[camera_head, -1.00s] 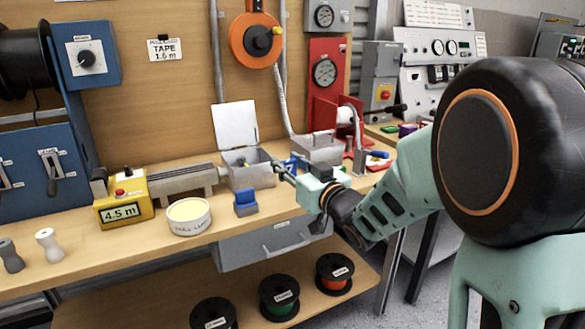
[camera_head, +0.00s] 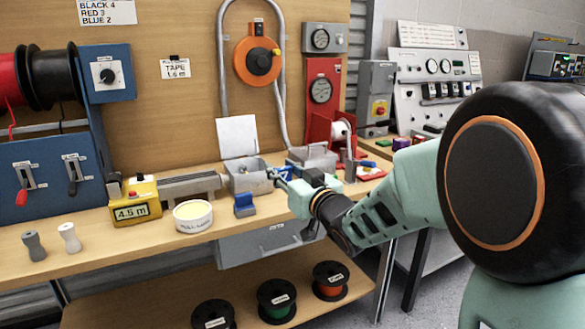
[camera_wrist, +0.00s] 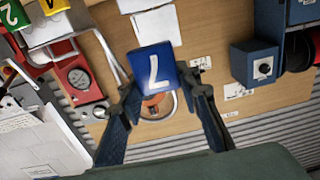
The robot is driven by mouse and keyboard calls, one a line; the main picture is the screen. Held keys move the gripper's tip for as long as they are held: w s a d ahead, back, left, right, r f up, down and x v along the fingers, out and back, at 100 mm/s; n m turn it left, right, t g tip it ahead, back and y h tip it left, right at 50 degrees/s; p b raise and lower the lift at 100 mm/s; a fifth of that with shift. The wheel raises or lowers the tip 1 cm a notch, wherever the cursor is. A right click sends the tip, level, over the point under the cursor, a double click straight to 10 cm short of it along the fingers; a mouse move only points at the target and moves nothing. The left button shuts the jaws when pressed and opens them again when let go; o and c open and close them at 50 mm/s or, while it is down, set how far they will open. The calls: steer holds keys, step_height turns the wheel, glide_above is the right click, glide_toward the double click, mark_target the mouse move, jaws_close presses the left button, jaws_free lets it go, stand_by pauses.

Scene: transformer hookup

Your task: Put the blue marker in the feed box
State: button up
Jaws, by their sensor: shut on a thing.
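The blue marker (camera_wrist: 155,72) is a blue block with a white figure on its face. In the wrist view it sits between the two fingers of my gripper (camera_wrist: 160,95), which is shut on it. In the head view my gripper (camera_head: 278,176) is at the right side of an open grey box (camera_head: 250,181) with a raised pale lid. The marker is hard to make out there; a blue patch shows by the fingertips. A second grey box (camera_head: 316,160) stands behind my gripper. I cannot read which box is the feed box.
A blue piece on a grey stand (camera_head: 245,205), a round pale-topped tub (camera_head: 193,215) and a yellow length display (camera_head: 136,201) stand left on the bench. A red panel with a gauge (camera_head: 322,88) rises behind. Spools (camera_head: 277,301) are on the lower shelf.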

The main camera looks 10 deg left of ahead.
steer(key=s+d+f+m+t+h, duration=0.15)
steer(key=d+f+m+h, duration=0.45)
steer(key=d, duration=0.6)
steer(key=s+d+f+m+t+h, duration=0.15)
steer(key=d+f+h, duration=0.35)
steer(key=d+f, duration=0.6)
step_height(320, 180, up, 34)
steer(key=d+p, duration=0.1)
steer(key=p, duration=3)
steer(key=shift+w+d+y, duration=0.2)
steer(key=shift+d+y, duration=0.05)
steer(key=shift+y, duration=0.05)
steer(key=shift+r+n, duration=0.1)
steer(key=shift+n, duration=0.15)
steer(key=shift+a, duration=0.1)
